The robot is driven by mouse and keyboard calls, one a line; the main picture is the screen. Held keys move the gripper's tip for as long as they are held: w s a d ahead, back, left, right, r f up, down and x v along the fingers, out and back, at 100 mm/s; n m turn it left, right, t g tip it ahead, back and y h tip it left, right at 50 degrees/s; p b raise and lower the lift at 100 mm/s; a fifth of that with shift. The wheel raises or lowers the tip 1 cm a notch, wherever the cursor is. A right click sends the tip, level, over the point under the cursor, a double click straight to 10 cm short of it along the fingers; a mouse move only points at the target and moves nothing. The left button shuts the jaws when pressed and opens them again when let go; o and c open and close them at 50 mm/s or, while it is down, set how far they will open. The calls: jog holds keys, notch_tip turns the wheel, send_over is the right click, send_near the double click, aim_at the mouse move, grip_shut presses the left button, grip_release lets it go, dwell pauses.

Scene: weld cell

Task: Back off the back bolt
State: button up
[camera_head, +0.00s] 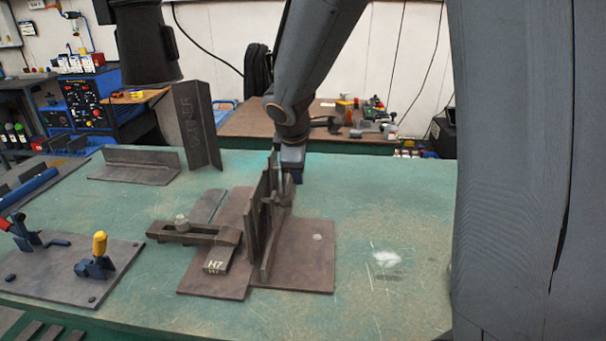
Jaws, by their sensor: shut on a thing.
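A dark steel fixture stands on the green table, with a flat base plate (305,265) and upright plates (258,215) along its middle. My gripper (284,188) reaches down from above to the right face of the upright plates, near their back end. It is shut on a small dark part there, which I take for the back bolt; the jaws and plates hide most of it. A block marked H7 (217,262) lies in front of the bar.
A tall angle piece (197,125) and a lower angle (135,166) stand behind left. A plate with a yellow-handled toggle clamp (96,258) lies at left. The green table (390,225) is clear to the right, except for a white smudge.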

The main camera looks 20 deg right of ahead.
jog(key=shift+w+r+b, duration=0.15)
jog(key=shift+b, duration=0.65)
jog(key=o, duration=0.7)
jog(key=p+v, duration=0.1)
jog(key=v, duration=0.1)
jog(key=p+v, duration=0.2)
jog(key=v, duration=0.1)
jog(key=shift+s+f, duration=0.2)
jog(key=shift+s, duration=0.05)
jog(key=shift+p, duration=0.3)
jog(key=shift+c, duration=0.4)
